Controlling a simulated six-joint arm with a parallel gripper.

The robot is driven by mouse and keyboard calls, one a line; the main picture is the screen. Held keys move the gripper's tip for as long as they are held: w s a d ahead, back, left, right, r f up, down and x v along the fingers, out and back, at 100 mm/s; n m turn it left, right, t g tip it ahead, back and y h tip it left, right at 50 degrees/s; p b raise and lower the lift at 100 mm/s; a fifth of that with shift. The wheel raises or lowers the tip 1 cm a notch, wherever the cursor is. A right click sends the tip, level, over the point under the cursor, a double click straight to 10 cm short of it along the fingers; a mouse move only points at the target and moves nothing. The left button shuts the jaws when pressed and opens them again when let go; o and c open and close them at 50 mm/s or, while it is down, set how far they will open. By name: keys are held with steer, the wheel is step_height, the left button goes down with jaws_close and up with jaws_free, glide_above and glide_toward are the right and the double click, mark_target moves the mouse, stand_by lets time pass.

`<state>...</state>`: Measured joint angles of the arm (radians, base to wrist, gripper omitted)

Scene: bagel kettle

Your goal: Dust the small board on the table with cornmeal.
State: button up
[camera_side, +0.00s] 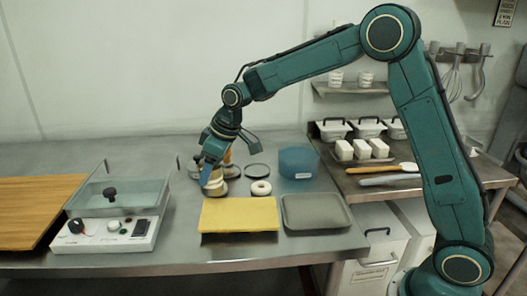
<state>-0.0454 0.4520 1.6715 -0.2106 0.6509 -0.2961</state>
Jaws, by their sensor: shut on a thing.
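A small yellow board (238,215) lies flat near the front of the steel table. I cannot tell whether its yellow is its own colour or a coating. My gripper (213,168) points down just behind the board's left end. It is shut on a pale, yellowish container (214,187), probably a shaker, whose upper part the fingers hide. The container's base is at or near the table top; I cannot tell if it touches. I see no loose cornmeal falling.
A grey tray (316,212) sits right of the board. A kettle-like unit with a glass basin (116,194) and a large wooden board (35,208) are left.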

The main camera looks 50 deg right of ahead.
steer(key=shift+r, duration=0.15)
step_height(320, 180, up, 11)
stand_by(1.4)
steer(key=shift+d, duration=0.1)
stand_by(0.4)
